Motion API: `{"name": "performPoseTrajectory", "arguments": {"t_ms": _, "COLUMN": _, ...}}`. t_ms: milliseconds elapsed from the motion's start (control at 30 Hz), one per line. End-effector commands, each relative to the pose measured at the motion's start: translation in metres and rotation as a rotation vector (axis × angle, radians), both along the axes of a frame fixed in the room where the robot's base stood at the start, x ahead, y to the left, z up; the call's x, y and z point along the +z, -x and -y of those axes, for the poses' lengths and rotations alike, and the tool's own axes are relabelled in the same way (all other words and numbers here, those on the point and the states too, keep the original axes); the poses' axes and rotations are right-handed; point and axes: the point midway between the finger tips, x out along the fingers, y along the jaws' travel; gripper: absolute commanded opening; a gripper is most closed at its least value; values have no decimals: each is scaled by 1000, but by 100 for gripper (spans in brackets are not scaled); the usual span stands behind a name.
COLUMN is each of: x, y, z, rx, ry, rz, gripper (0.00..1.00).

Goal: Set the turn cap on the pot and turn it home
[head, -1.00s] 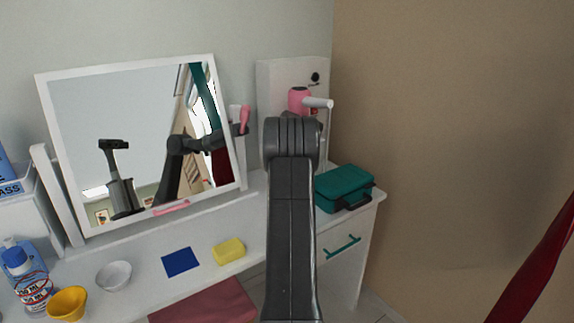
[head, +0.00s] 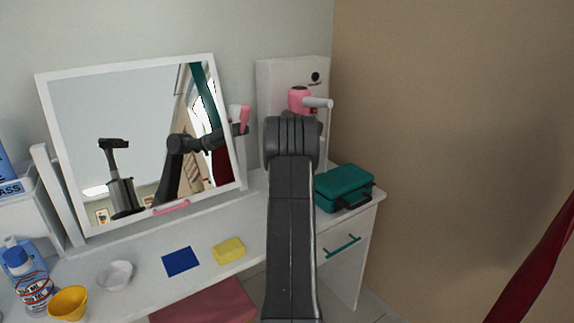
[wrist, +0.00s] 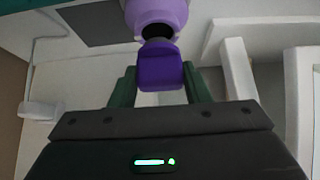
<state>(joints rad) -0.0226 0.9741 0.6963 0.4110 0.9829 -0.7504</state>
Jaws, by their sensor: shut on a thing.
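A dark purple cap (wrist: 160,68) sits between the green fingers of my gripper (wrist: 160,84) in the wrist view, and the gripper is shut on it. The lilac pot (wrist: 156,10) is at the top of that view, cut off by the edge. Part of its dark round mouth shows just beyond the cap, so the cap does not cover it fully. I cannot tell whether cap and pot touch. In the head view my arm hides the gripper, the cap and the pot.
A mirror (head: 95,120) stands on the white dressing table (head: 140,250). A teal case (head: 345,187) lies to the right of my arm. A yellow block (head: 229,250), a blue square (head: 180,261), two bowls and a bottle (head: 28,280) lie left. A pink dryer-like thing (head: 299,98) is behind.

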Motion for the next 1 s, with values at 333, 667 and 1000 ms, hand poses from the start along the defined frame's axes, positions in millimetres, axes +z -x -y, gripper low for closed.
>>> {"name": "performPoseTrajectory", "arguments": {"t_ms": 333, "x": 0, "y": 0, "z": 0, "rx": 0, "ry": 0, "rz": 0, "gripper": 19}}
{"name": "performPoseTrajectory", "arguments": {"t_ms": 667, "x": 0, "y": 0, "z": 0, "rx": 0, "ry": 0, "rz": 0, "gripper": 19}}
{"name": "performPoseTrajectory", "arguments": {"t_ms": 1000, "x": -7, "y": 0, "z": 0, "rx": 0, "ry": 0, "rz": 0, "gripper": 19}}
